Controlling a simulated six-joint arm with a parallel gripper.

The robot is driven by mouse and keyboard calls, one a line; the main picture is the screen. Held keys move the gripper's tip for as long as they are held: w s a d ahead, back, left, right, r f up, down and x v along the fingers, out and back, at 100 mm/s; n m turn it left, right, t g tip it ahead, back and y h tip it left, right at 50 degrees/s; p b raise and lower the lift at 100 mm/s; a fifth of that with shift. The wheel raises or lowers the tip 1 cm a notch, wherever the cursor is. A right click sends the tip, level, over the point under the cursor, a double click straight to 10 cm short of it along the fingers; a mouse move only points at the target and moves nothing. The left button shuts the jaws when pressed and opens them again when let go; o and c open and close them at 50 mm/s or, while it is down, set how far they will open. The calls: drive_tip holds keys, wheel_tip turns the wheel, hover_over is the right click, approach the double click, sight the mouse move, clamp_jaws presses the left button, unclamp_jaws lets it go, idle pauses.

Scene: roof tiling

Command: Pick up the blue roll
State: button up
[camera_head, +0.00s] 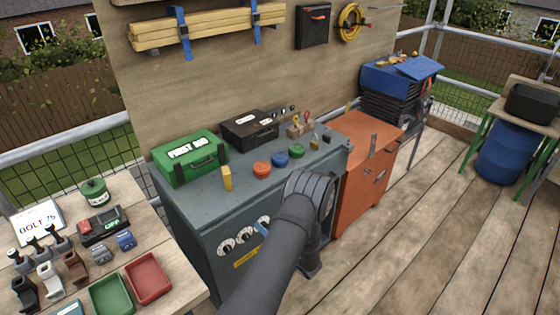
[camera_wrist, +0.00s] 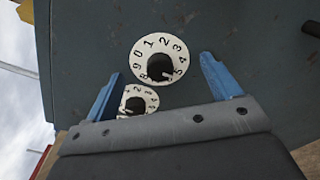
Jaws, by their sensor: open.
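The blue roll (camera_head: 280,159) sits on top of the grey cabinet (camera_head: 215,199), between an orange-red roll (camera_head: 262,169) and a green roll (camera_head: 296,150). It does not show in the wrist view. My gripper (camera_head: 262,228) is below the cabinet top, in front of the cabinet's dial face, and mostly hidden by my arm in the head view. In the wrist view, my gripper's blue fingers (camera_wrist: 160,65) are spread apart with nothing held. They face white numbered dials (camera_wrist: 158,60) on the dark panel.
A green first aid box (camera_head: 190,157), a black case (camera_head: 257,128) and a yellow block (camera_head: 227,178) stand on the cabinet. An orange cabinet (camera_head: 362,190) adjoins it at right. A wooden table (camera_head: 180,280) with trays and tools is at lower left.

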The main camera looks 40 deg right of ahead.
drive_tip(key=s+d+r+n+g, duration=0.8)
drive_tip(key=d+n, duration=0.1)
drive_tip(key=n, duration=0.6)
drive_tip(key=w+r+n+g+h, duration=0.2)
drive_tip(key=w+r+n, duration=0.3)
drive_tip(key=r+n, duration=0.25)
drive_tip(key=w+d+r+n+g+h, duration=0.1)
drive_tip(key=w+r+n, duration=0.3)
drive_tip(key=r+n, duration=0.4)
drive_tip(key=w+r+n+g+h, duration=0.2)
drive_tip(key=w+r+n, duration=0.35)
drive_tip(key=r, duration=0.35)
approach(280, 156)
drive_tip(key=x, duration=0.4)
drive_tip(key=shift+f, duration=0.35)
drive_tip(key=shift+x, duration=2.75)
drive_tip(key=shift+w+r, duration=0.1)
drive_tip(key=shift+w, duration=0.05)
drive_tip(key=shift+c, duration=0.4)
